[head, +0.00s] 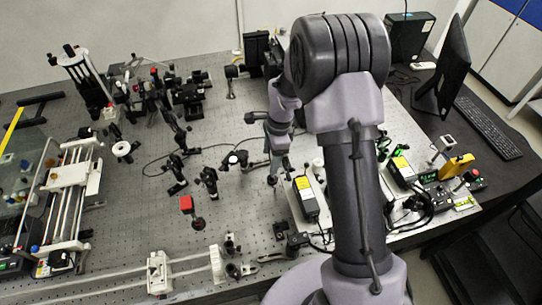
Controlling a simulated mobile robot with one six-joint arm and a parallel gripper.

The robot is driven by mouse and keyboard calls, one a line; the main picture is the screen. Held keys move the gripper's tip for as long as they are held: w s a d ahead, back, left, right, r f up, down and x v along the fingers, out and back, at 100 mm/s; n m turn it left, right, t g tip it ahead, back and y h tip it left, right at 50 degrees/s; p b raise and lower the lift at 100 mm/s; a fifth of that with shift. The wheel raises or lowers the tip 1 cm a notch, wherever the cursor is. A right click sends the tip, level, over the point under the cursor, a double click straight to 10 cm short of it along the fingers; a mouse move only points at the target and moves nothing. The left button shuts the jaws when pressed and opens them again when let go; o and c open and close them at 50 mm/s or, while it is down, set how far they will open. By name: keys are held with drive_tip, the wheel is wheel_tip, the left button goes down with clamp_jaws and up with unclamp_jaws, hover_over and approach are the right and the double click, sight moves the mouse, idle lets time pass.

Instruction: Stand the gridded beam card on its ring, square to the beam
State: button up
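My gripper (274,170) points down over the right-middle part of the perforated optics bench (140,215). It is small and partly hidden by my own arm, so I cannot tell whether its fingers are open or shut, or whether they hold anything. I cannot make out the gridded beam card or its ring with certainty. A small red square piece (187,203) stands on the bench left of my gripper, with a dark round base (198,223) just beside it.
Dark post mounts (208,179) stand left of my gripper. A yellow-labelled box (305,196) is close on its right. A railed frame (70,190) fills the left side. A monitor (445,70) and keyboard (488,127) are on the right.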

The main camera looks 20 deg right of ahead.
drive_tip(key=shift+o, duration=1.1)
drive_tip(key=s+r+n+t+p, duration=0.1)
drive_tip(key=s+r+n, duration=0.15)
drive_tip(key=r, duration=0.85)
drive_tip(key=s+r+n+t+p, duration=0.1)
drive_tip(key=s+r+n, duration=0.15)
drive_tip(key=r, duration=0.95)
drive_tip(key=s+a+r+n+t, duration=0.2)
drive_tip(key=s+r+n, duration=0.1)
drive_tip(key=s, duration=0.7)
drive_tip(key=s+a+r+n+t, duration=0.1)
drive_tip(key=s+n, duration=0.4)
drive_tip(key=s, duration=0.5)
wheel_tip(320, 180, up, 3)
drive_tip(key=shift+a+f+n+t, duration=0.2)
drive_tip(key=shift+a+n+t, duration=0.1)
drive_tip(key=shift+a+t, duration=0.15)
